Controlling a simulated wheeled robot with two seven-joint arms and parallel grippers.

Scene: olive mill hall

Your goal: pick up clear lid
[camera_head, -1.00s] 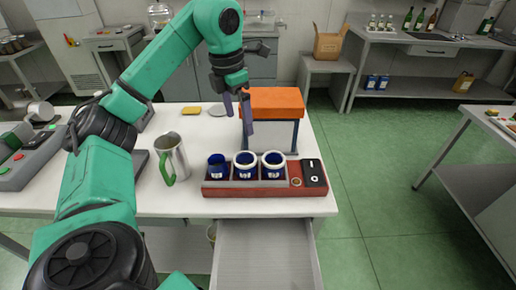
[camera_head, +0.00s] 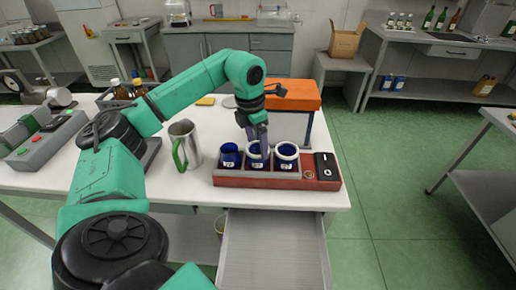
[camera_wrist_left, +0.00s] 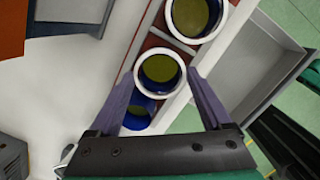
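My left gripper (camera_head: 262,150) is open and points down over the middle blue cup (camera_head: 256,163). In the left wrist view its spread fingers (camera_wrist_left: 161,76) stand on either side of that cup's white rim (camera_wrist_left: 142,70), and I cannot tell if they touch it. The right (camera_head: 287,164) and middle cups have white rims; the left cup (camera_head: 229,159) has none. All sit in a red tray (camera_head: 270,183). The wrist view shows olive-coloured round surfaces inside the rims. A pale flat disc (camera_head: 229,102) lies at the back; I cannot tell if it is a clear lid. My right gripper is not visible.
A steel jug (camera_head: 185,146) with a green handle stands left of the tray. An orange-topped stand (camera_head: 293,95) is close behind it. A yellow sponge (camera_head: 205,101) lies at the back, with bottles (camera_head: 127,87) further left. A drawer (camera_head: 273,250) hangs open in front.

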